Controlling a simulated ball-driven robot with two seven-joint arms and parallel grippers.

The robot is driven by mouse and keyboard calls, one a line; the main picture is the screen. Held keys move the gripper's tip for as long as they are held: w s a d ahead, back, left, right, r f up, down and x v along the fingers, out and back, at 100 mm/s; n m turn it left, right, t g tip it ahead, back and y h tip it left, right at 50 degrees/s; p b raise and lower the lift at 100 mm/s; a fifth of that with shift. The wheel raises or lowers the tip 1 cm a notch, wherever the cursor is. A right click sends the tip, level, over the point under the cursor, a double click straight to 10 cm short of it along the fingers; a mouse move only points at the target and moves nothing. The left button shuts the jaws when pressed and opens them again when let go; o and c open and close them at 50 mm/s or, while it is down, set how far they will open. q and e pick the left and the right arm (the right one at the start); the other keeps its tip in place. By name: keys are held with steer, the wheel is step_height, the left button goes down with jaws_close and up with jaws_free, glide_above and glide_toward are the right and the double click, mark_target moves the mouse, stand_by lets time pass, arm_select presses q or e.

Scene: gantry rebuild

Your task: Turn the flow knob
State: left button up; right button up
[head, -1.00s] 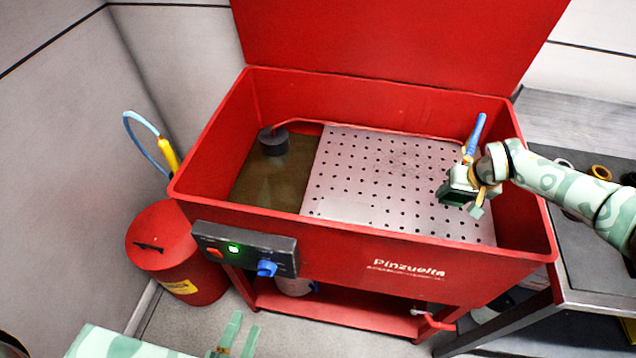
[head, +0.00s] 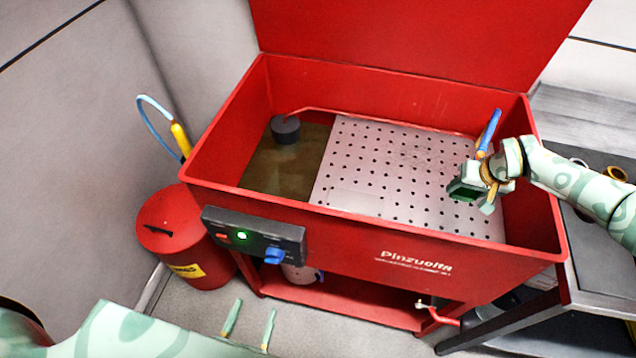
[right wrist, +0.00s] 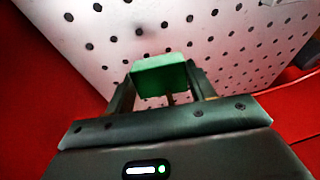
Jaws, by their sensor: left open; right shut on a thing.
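The flow knob is most likely the blue knob (head: 274,256) on the dark control panel (head: 222,220) at the front left of the red parts washer. My left gripper (head: 250,325) is open and empty at the bottom of the head view, below the knob in the picture and apart from it. My right gripper (head: 478,192) is over the perforated tray at the right. In the right wrist view it is shut on a green block (right wrist: 162,75).
A green light (head: 242,236) and a red button (head: 222,237) are on the panel. The washer's basin (head: 400,238) has a perforated tray (head: 375,170). A blue-handled tool (head: 489,130) stands beside my right gripper. A red bin (head: 180,225) stands left of the washer.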

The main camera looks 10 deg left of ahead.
mark_target(274, 257)
arm_select(q)
steer(key=w, duration=1.1)
steer(key=shift+w, duration=0.4)
steer(key=c, duration=1)
